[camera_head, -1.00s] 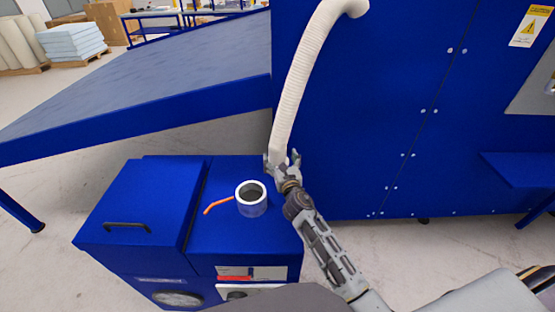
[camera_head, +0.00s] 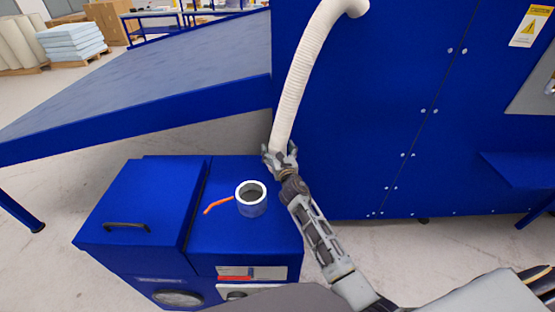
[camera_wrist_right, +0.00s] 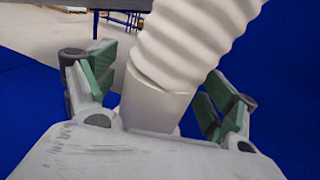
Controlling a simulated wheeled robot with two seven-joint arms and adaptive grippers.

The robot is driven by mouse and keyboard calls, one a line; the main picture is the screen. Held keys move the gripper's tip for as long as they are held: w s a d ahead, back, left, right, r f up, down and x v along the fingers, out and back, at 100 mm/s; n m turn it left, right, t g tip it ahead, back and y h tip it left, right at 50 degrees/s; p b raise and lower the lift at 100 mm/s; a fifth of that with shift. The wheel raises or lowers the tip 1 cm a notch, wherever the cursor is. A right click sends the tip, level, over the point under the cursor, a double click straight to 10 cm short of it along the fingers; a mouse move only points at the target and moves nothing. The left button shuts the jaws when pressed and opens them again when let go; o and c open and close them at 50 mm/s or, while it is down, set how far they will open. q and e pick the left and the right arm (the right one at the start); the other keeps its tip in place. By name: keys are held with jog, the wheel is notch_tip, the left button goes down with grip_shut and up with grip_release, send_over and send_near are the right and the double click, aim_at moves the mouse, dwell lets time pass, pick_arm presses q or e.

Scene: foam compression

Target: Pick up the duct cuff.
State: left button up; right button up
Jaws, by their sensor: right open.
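The duct cuff (camera_wrist_right: 153,104) is the smooth, off-white end piece of a ribbed white hose (camera_head: 300,75). In the right wrist view it stands between the green-padded fingers of my right gripper (camera_wrist_right: 155,85), which is open with one finger on each side. Gaps show between the pads and the cuff; its lower end is hidden behind the gripper body. In the head view my right gripper (camera_head: 279,154) is at the hose's lower end and mostly covers the cuff. My left gripper is not in view.
A blue box machine (camera_head: 230,232) below has a grey cylinder with a white rim (camera_head: 251,207) on top and an orange lever (camera_head: 217,205) beside it. A tall blue cabinet (camera_head: 370,120) stands close behind and right. A sloping table (camera_head: 140,90) is at left.

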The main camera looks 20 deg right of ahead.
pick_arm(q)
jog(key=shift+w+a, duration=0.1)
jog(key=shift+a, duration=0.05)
pick_arm(e)
jog(key=c, duration=1.2)
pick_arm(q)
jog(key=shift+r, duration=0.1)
pick_arm(e)
jog(key=shift+r, duration=0.15)
jog(key=shift+r+p, duration=0.5)
jog(key=shift+r, duration=0.5)
notch_tip(320, 180, up, 7)
jog(key=shift+f+p, duration=0.1)
jog(key=shift+p, duration=1)
jog(key=shift+r, duration=0.5)
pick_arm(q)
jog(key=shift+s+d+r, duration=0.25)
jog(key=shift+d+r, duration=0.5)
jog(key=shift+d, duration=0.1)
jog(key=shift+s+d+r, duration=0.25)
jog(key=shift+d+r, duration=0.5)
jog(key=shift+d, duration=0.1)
